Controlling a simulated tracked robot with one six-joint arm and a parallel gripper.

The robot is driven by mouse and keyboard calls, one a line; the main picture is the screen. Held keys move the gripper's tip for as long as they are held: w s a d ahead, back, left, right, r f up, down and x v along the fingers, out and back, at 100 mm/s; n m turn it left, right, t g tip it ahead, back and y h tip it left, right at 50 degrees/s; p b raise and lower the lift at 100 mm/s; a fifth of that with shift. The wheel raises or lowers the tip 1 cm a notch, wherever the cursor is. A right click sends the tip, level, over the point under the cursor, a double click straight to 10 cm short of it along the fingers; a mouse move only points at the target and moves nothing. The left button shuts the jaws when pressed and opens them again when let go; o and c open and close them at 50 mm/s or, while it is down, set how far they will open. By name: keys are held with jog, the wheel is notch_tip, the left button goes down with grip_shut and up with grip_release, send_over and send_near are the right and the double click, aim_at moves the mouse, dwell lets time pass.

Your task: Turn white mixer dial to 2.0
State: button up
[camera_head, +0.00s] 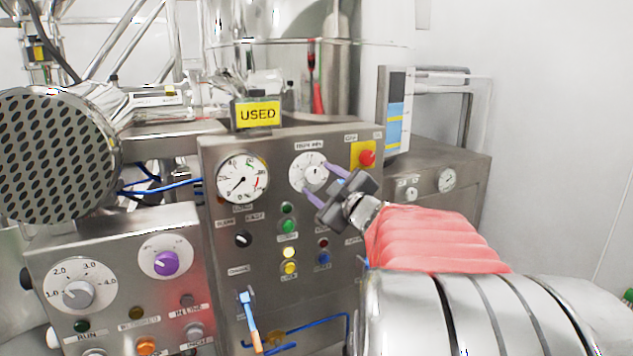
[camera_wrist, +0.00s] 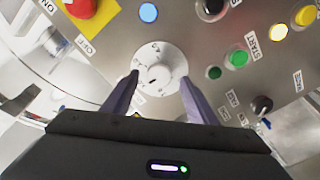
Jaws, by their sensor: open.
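A round white dial (camera_head: 309,172) with a white centre knob sits at the upper right of the central steel panel. It also shows in the wrist view, where the dial (camera_wrist: 158,62) lies between my fingertips. My gripper (camera_head: 314,177) is open, with one purple finger on each side of the knob. I cannot tell whether the fingers touch the dial. The dial's printed numbers and setting are too small to read. A second white dial (camera_head: 78,291), marked 1.0 to 4.0 with a grey knob, is on the lower left panel, away from my gripper.
A red emergency button (camera_head: 367,157) on a yellow plate is close right of the dial. A white gauge (camera_head: 242,178) is to its left. Several coloured buttons lie below, including a green one (camera_head: 289,226). A purple-knobbed dial (camera_head: 166,261) is on the lower left panel.

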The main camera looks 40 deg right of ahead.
jog(key=v, duration=1.1)
jog(key=shift+s, duration=0.3)
jog(key=shift+w+a, duration=0.1)
jog(key=shift+a, duration=0.05)
jog(key=w+a+r, duration=0.2)
jog(key=w+a, duration=0.4)
jog(key=w, duration=0.4)
jog(key=s+a+f+m+g+y, duration=0.2)
jog(key=s+a+f+g, duration=0.4)
jog(key=s+a+f, duration=0.4)
jog(key=s+a+f+m+g+y, duration=0.3)
jog(key=s+a+f, duration=0.7)
jog(key=a, duration=0.8)
notch_tip(320, 180, down, 2)
jog(key=g, duration=0.2)
jog(key=shift+s+f+m+g, duration=0.2)
jog(key=shift+m+g, duration=0.1)
jog(key=shift+g, duration=0.1)
jog(key=shift+c, duration=0.5)
